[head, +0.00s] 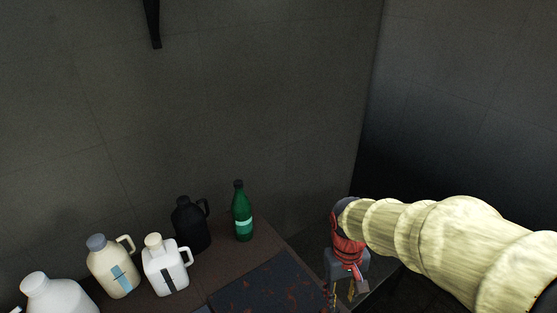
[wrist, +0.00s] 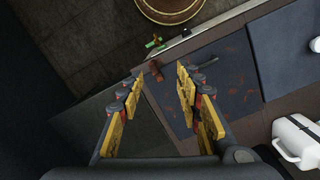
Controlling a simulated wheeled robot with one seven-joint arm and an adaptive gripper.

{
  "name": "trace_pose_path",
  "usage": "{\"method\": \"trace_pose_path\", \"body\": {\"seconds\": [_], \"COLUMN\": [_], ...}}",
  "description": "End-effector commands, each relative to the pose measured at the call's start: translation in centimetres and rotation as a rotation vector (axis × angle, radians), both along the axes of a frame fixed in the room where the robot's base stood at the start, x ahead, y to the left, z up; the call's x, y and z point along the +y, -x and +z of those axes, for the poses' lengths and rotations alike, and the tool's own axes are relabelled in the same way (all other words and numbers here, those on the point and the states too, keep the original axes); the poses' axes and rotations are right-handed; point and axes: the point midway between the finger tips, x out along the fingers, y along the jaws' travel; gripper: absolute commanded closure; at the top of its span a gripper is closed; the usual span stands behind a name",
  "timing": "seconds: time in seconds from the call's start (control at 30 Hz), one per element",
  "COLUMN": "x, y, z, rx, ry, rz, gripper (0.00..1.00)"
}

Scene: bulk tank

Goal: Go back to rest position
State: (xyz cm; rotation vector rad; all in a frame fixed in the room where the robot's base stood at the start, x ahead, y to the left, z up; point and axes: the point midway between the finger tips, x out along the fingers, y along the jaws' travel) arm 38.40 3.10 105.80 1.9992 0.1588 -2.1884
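My gripper (wrist: 159,80) is open in the wrist view, with its two yellow-and-black fingers spread apart. Nothing is held between the fingers. In the head view my gripper (head: 340,292) hangs pointing down at the lower right, beside the right edge of the table, and its tips are near the bottom of the picture. My arm in its pale yellow sleeve reaches in from the right.
A brown table carries a dark rust-spotted mat (head: 265,290), a green bottle (head: 242,212), a black jug (head: 190,225), a white jug (head: 165,268) and a cream jug (head: 113,270). A round brown vessel (wrist: 170,10) and green fitting (wrist: 153,42) lie beyond the table edge. Grey walls stand behind.

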Motion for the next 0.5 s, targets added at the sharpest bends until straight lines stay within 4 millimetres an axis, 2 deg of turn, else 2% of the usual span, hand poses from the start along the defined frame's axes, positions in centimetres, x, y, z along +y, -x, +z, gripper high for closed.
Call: {"method": "trace_pose_path", "body": {"seconds": [0.03,0.2,0.5], "x": [-0.2,-1.0,-2.2], "y": [0.9,3.6,7.9], "z": [1.6,5.8,11.8], "rx": [-0.047,-0.185,-0.436], "ry": [-0.011,-0.045,-0.089], "rz": [-0.024,-0.089,-0.155], "gripper": [0.65,0.65,0.65]}}
